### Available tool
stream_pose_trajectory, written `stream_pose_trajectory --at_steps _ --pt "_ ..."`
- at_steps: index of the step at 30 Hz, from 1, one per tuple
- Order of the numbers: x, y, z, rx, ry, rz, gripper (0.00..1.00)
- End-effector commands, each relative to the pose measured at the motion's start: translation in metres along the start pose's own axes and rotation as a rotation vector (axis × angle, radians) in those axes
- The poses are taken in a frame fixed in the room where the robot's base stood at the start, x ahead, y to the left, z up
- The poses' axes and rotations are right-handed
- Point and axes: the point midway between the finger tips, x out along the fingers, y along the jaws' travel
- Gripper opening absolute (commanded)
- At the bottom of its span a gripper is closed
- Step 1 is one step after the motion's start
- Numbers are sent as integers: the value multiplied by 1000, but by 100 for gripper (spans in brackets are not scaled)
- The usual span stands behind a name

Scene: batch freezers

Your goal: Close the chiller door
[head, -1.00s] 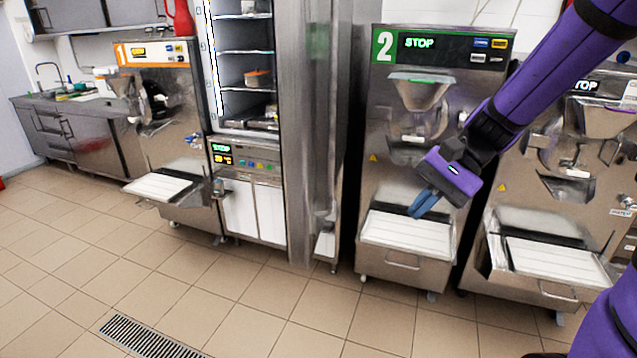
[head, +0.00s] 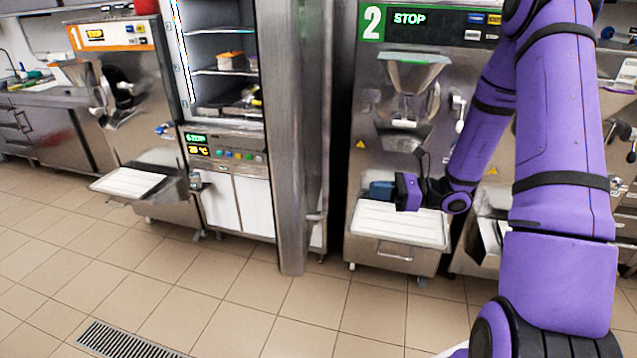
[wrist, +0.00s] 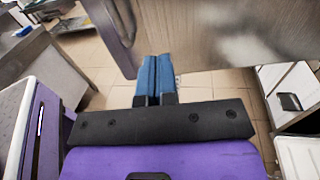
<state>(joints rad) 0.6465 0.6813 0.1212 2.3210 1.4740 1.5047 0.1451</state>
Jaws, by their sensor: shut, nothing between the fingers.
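The chiller (head: 223,170) is the tall steel cabinet left of centre in the head view, with lit shelves showing inside. Its steel door (head: 290,140) stands open, swung out toward me on the cabinet's right side and seen nearly edge-on. My gripper (head: 380,190) is right of the door, in front of machine 2, with its blue fingers pointing left. In the wrist view, the closed fingers (wrist: 154,75) are together and empty. A broad steel panel, apparently the door (wrist: 230,35), fills the upper part just beyond them. I cannot tell whether they touch it.
Machine 2 (head: 415,130) stands right of the door, its white tray (head: 405,222) below my gripper. Machine 1 (head: 130,90) with another tray (head: 128,183) stands left of the chiller. The tiled floor (head: 220,300) in front is clear, with a drain grate (head: 120,340).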

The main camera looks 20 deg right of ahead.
Motion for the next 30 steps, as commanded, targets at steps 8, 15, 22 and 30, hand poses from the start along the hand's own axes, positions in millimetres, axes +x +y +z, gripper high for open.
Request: stream_pose_trajectory --at_steps 8,15,22,30 --pt "25 -1 -1 6 -5 -3 0" --pt "70 -1 -1 5 -5 -2 0" --pt "110 -1 -1 4 -4 -2 0" --pt "136 -1 0 4 -3 -4 0"
